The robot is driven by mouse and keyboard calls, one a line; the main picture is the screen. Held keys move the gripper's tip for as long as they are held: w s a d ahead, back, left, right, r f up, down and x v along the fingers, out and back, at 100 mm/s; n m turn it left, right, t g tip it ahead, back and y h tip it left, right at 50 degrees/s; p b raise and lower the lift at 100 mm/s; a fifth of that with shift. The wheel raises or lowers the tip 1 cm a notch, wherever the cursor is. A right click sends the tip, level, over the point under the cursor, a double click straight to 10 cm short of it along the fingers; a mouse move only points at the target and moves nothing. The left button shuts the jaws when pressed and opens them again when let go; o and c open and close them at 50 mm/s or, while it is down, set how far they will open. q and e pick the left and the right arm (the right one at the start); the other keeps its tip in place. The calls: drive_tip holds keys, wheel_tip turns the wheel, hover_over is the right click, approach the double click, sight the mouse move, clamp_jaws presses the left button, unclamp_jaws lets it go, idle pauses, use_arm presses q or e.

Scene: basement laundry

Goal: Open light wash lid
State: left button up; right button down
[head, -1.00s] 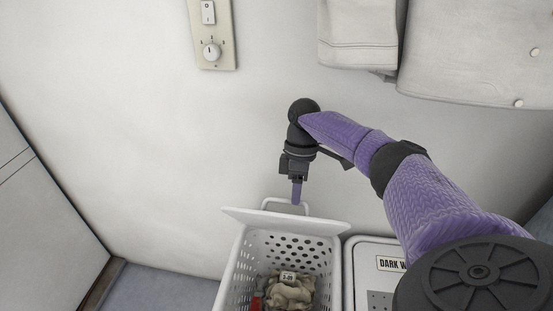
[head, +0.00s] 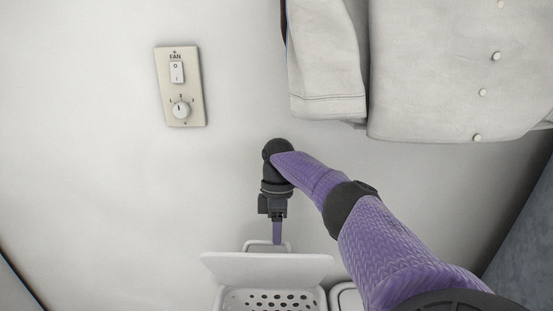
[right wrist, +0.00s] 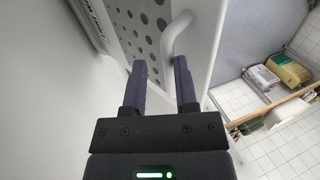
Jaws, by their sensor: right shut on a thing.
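The light wash lid (head: 266,269) is a white panel standing tilted up at the rear of a white perforated basket (head: 268,301), whose lower part is cut off by the frame. A white loop handle (head: 288,246) shows at the lid's back edge. My right gripper (head: 277,241) points down at this handle and is shut on it. In the right wrist view the two purple fingers (right wrist: 160,68) sit on either side of the handle bar (right wrist: 174,36), beside a white panel with round holes (right wrist: 147,22). My left gripper is not in view.
A fan switch plate (head: 181,88) is on the wall, left of my arm. White garments (head: 440,75) hang at the upper right, above the arm. Another white bin edge (head: 346,297) stands right of the basket.

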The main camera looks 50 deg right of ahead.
drive_tip(key=shift+s+d+f, duration=0.1)
drive_tip(key=shift+d+f, duration=0.1)
drive_tip(key=shift+f, duration=0.3)
drive_tip(key=c, duration=0.8)
unclamp_jaws()
drive_tip(key=shift+o, duration=0.7)
drive_tip(key=shift+w+d+f, duration=0.45)
drive_tip(key=shift+w+d, duration=0.25)
drive_tip(key=shift+w, duration=0.05)
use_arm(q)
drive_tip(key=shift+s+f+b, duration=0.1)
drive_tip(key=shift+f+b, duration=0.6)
use_arm(e)
drive_tip(key=v, duration=0.7)
drive_tip(key=shift+a+r, duration=0.25)
drive_tip(key=shift+r, duration=0.25)
drive_tip(key=shift+w, duration=0.15)
